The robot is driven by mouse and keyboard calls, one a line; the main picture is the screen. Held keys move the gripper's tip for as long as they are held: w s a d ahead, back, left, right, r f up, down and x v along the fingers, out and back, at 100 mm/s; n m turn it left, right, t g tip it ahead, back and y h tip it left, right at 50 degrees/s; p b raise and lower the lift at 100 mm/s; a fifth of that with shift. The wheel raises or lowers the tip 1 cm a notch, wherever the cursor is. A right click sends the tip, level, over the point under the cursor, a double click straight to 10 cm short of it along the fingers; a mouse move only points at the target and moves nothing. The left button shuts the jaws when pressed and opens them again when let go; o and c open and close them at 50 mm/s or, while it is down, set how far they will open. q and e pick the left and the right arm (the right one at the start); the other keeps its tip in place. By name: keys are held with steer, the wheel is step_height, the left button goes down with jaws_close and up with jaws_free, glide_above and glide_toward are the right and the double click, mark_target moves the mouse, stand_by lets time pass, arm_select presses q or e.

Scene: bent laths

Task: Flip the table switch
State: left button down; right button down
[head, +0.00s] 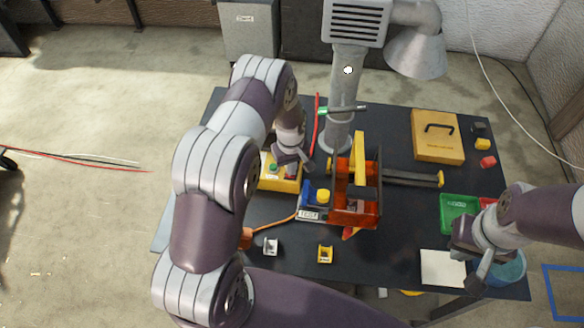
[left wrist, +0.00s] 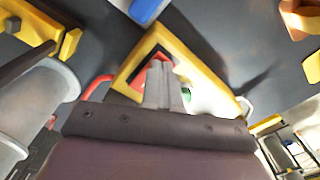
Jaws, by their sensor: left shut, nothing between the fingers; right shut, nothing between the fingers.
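The switch seems to be the yellow box (head: 282,184) on the dark table, left of the grey post, with a green button (head: 273,168) on top. In the left wrist view the yellow box (left wrist: 128,72) shows a red part and a bit of green (left wrist: 186,94) behind my fingers. My left gripper (head: 303,165) is shut and empty, right over the box; its fingers (left wrist: 163,75) hide part of the box top. I cannot tell whether they touch it. My right gripper (head: 483,278) is shut and empty near the table's right front edge.
A grey post (head: 340,100) with a lamp-like hood stands behind the box. An orange-red crate (head: 357,205) with a yellow bar is close on its right. A yellow case (head: 437,137), a green tray (head: 458,212) and a white sheet (head: 441,268) lie further right.

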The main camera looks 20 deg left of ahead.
arm_select(q)
step_height(320, 180, up, 7)
steer(key=p, duration=0.4)
steer(key=shift+p, duration=0.4)
